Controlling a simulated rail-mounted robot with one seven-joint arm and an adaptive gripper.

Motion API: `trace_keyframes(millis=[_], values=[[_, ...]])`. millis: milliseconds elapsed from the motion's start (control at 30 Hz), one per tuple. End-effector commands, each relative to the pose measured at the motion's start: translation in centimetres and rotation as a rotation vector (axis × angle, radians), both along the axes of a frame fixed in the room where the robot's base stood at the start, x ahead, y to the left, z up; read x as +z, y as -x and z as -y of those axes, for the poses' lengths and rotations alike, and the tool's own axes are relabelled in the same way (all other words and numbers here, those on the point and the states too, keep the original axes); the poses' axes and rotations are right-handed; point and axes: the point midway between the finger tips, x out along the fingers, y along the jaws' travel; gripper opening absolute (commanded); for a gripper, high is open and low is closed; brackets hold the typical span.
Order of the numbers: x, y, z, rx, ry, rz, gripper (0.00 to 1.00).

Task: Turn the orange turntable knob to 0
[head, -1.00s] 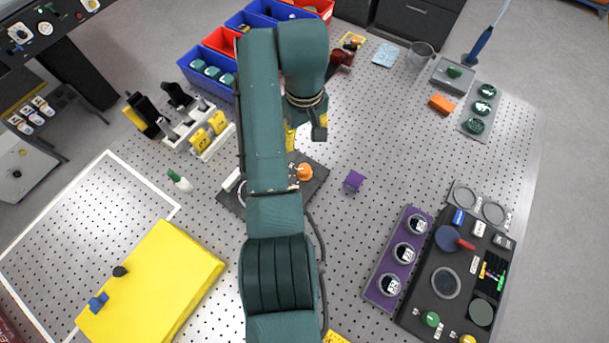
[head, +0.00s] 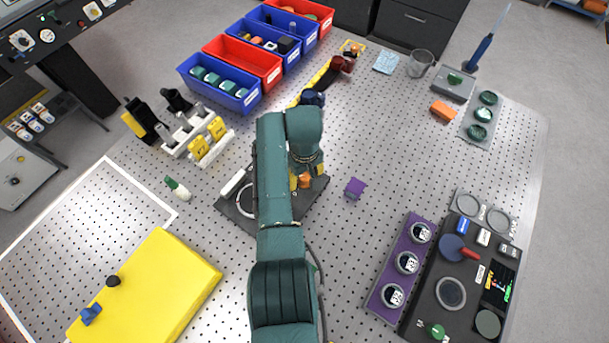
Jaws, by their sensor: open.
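The orange turntable knob (head: 305,181) sits on the dark turntable base (head: 237,212) in the middle of the perforated table. My arm covers much of that base. My gripper (head: 300,182) is lowered right at the knob, with yellow finger parts showing beside and in front of it. The fingers are open, but whether they touch the knob I cannot tell. The knob's pointer and the scale with the 0 mark are too small or hidden to read.
A small purple block (head: 354,188) stands close to the right of the base. A green-and-white bottle (head: 177,189) and a white rack (head: 195,135) are to the left. A black panel (head: 455,275) and a purple strip (head: 403,262) lie at the lower right.

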Motion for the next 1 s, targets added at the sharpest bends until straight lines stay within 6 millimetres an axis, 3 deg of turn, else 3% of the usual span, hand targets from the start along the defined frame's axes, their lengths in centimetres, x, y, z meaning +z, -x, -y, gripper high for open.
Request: trace_keyframes(millis=[167, 533, 1000], values=[[0.04, -0.01, 0.00, 0.000, 0.000, 0.000, 0.66], [0.04, 0.00, 0.00, 0.000, 0.000, 0.000, 0.00], [0.04, 0.03, -0.01, 0.121, 0.000, -0.001, 0.00]])
